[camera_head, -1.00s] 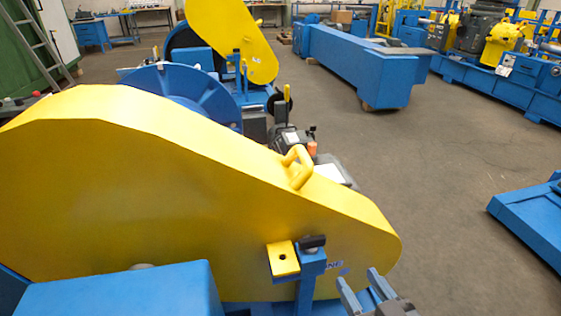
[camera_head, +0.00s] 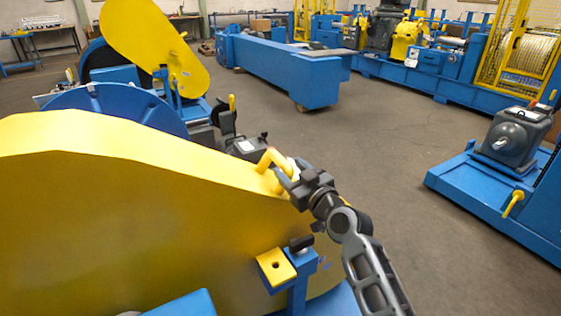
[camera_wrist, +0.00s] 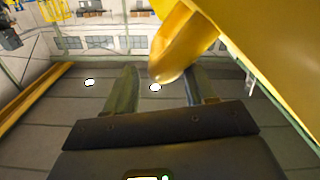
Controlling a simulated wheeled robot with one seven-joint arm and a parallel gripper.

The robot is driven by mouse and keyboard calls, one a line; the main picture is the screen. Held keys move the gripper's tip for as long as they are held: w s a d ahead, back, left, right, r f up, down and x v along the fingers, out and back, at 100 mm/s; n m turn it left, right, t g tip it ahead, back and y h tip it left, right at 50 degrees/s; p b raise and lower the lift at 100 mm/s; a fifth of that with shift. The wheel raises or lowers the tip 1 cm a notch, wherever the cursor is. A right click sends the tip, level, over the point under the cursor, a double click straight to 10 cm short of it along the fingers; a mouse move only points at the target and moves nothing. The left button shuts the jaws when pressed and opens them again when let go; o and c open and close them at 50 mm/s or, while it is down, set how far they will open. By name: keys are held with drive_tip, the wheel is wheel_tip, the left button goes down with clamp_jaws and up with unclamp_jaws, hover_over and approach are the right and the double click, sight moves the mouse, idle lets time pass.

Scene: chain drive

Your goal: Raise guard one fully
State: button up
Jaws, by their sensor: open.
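Guard one (camera_head: 130,200) is a large yellow cover lying low across the left foreground. Its yellow loop handle (camera_head: 268,158) stands on the sloping top edge near the right end. My gripper (camera_head: 282,180) is open at the handle, its fingers partly hidden against it. In the wrist view, the rounded handle (camera_wrist: 182,48) reaches between the two spread fingers of my gripper (camera_wrist: 161,72). I cannot tell whether they touch it. A yellow tab with a hole (camera_head: 276,268) and a blue post with a black knob (camera_head: 301,243) are at the guard's lower right.
A second yellow guard (camera_head: 150,45) stands tilted up at the back left. A blue wheel (camera_head: 115,103) lies behind guard one. A blue base with a grey motor (camera_head: 515,137) stands at the right. The floor (camera_head: 380,145) between is clear.

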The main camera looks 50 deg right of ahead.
sight(283, 163)
drive_tip(key=shift+p+x, duration=0.5)
drive_tip(key=shift+x, duration=1.8)
clamp_jaws()
